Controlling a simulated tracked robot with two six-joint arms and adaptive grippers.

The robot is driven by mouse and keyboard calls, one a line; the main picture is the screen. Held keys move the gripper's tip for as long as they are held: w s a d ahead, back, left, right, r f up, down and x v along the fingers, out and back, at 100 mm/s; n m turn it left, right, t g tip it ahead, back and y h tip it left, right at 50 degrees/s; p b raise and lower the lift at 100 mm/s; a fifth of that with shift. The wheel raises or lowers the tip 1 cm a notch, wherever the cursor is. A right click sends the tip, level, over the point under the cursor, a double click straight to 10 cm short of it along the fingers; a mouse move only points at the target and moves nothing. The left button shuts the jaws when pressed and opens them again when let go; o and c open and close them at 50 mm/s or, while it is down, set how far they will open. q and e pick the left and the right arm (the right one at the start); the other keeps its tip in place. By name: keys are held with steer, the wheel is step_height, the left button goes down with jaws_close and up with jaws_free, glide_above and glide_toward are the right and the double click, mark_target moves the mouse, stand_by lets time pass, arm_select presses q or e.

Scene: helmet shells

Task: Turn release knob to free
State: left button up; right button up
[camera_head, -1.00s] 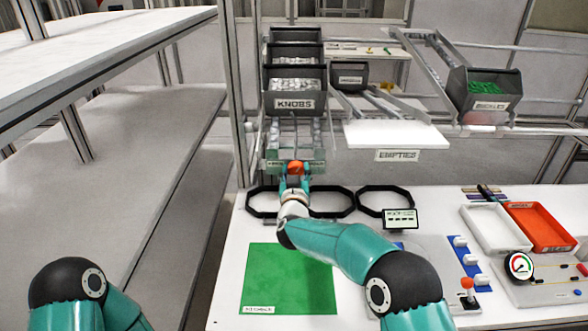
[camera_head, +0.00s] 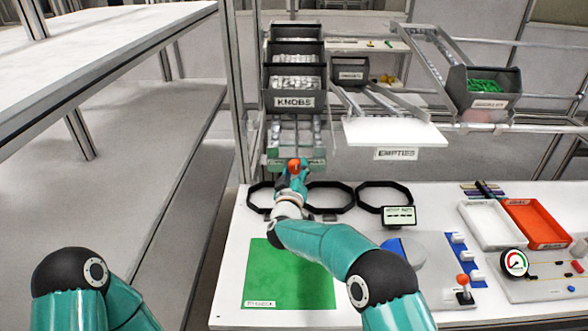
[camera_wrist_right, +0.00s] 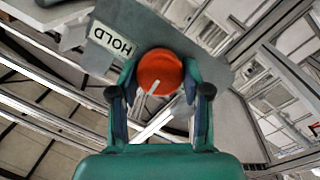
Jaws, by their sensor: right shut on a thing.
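The release knob (camera_head: 294,165) is a round orange-red knob at the lower front of the knobs rack in the head view. In the right wrist view the knob (camera_wrist_right: 160,72) shows a white pointer line slanting to the lower left. It sits on a grey plate (camera_wrist_right: 205,45) with a label reading HOLD (camera_wrist_right: 112,38), upside down there. My right gripper (camera_head: 293,172) reaches up to the knob and is shut on it; its fingers lie on both sides of the knob in the right wrist view (camera_wrist_right: 160,95). My left gripper is out of view; only my left arm shows.
Above the knob is the bin rack labelled KNOBS (camera_head: 294,102). A white EMPTIES shelf (camera_head: 395,131) lies to its right. Black octagonal rings (camera_head: 330,198), a green mat (camera_head: 288,275), a small display (camera_head: 400,216) and trays (camera_head: 537,223) are on the white table.

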steer(key=shift+a+f+n+t+h, duration=0.15)
steer(key=shift+n+h, duration=0.1)
steer(key=shift+n, duration=0.7)
steer(key=shift+a+f+n+t+h, duration=0.15)
steer(key=shift+n+h, duration=0.1)
steer(key=shift+n, duration=0.7)
steer(key=shift+f+n+h, duration=0.15)
steer(key=shift+n+h, duration=0.15)
steer(key=shift+n, duration=1.2)
steer(key=shift+f+n+t+b, duration=0.1)
steer(key=shift+n+t+b, duration=0.2)
steer(key=shift+n, duration=0.2)
steer(key=o, duration=1.1)
steer(key=shift+o, duration=0.2)
steer(key=shift+r, duration=0.2)
steer(key=shift+d, duration=0.1)
steer(key=shift+s, duration=0.15)
steer(key=v, duration=1.1)
steer(key=shift+s+a+f, duration=0.15)
steer(key=shift+s+a, duration=0.05)
steer(key=shift+s, duration=0.1)
